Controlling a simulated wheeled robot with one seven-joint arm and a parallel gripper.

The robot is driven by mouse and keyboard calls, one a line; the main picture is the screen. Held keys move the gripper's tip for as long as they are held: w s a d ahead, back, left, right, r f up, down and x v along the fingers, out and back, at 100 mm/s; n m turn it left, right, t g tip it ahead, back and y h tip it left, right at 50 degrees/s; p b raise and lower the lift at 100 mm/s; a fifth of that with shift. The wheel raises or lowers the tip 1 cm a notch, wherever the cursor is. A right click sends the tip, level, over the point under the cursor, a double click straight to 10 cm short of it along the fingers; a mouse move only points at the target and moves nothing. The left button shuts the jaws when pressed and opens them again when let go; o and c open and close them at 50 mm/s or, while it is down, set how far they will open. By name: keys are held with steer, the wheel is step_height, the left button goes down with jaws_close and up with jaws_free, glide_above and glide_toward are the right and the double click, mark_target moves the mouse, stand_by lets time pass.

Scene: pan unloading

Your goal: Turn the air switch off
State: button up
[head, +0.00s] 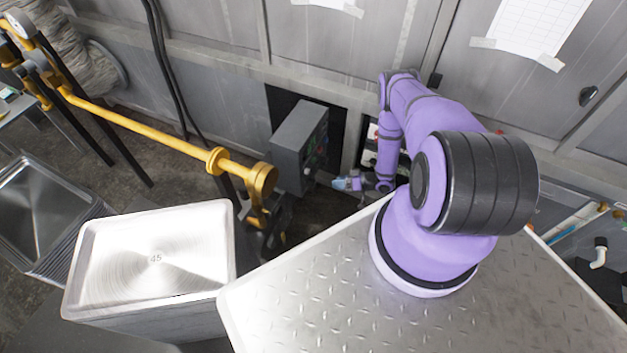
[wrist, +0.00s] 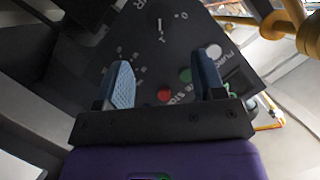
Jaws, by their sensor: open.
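A dark grey control box (head: 299,140) stands by the back wall in the head view. Its panel (wrist: 222,88) fills much of the wrist view. A dark switch with a white line (wrist: 160,24) is at the panel's top, near lettering partly cut off. The white line seems to point to the mark 1 rather than 0. A red button (wrist: 164,95), a green one (wrist: 185,75) and a white one (wrist: 213,51) lie lower on the panel. My gripper (wrist: 166,60) is open and empty, facing the panel; it also shows beside the box in the head view (head: 338,183).
A yellow pipe (head: 150,130) with fittings runs left of the box. A stack of metal pans (head: 150,255) stands at front left, with more trays (head: 45,215) farther left. Black cables (head: 165,70) hang along the wall.

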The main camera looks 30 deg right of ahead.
mark_target(315, 182)
steer(key=x, duration=1)
steer(key=shift+w+a+f, duration=0.2)
steer(key=shift+a, duration=0.1)
steer(key=c, duration=0.9)
